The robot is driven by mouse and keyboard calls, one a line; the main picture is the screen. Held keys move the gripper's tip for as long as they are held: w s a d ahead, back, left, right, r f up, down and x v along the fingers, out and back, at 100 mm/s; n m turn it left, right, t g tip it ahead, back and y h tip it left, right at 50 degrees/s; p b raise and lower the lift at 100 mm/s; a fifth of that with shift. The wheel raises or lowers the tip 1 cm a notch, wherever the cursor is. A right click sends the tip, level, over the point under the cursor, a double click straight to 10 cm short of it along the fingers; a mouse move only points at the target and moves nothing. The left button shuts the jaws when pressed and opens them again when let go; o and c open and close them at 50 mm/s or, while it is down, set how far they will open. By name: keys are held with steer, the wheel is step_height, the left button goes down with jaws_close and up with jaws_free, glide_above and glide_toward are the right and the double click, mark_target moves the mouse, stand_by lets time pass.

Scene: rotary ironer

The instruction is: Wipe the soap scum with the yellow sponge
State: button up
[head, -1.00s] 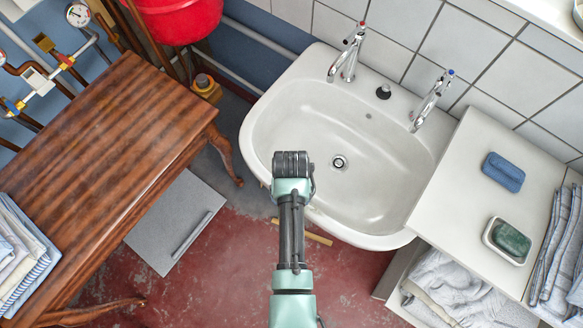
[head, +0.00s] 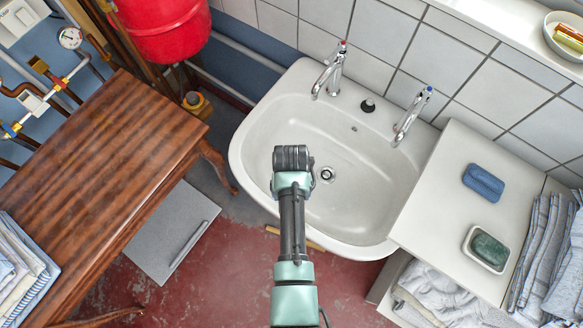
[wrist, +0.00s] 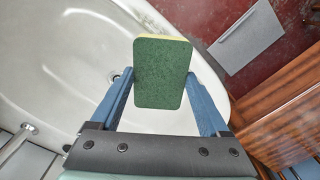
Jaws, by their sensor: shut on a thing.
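The yellow sponge (wrist: 162,72) is between the blue fingers of my gripper (wrist: 160,80) in the wrist view, its green scouring face towards the camera and a thin yellow edge showing at the top. My gripper is shut on it, over the basin's rim area. In the head view my arm hides both gripper and sponge. The white washbasin (head: 368,195) lies beneath and to the right of my arm's end. Faint greyish marks show on the basin in the wrist view (wrist: 58,76); I cannot tell whether they are the soap scum.
Two chrome taps (head: 331,70) stand at the basin's back. A wooden table (head: 100,180) stands at the left.

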step_height(320, 180, up, 2)
steer(key=shift+w+d+p, duration=0.1)
steer(key=shift+p, duration=0.55)
steer(key=shift+r+p, duration=0.75)
steer(key=shift+r, duration=0.05)
steer(key=shift+w+r+b, duration=0.15)
steer(key=shift+b, duration=0.5)
step_height(320, 180, up, 7)
steer(key=b, duration=0.5)
steer(key=shift+s+a, duration=0.25)
steer(key=shift+s, duration=0.1)
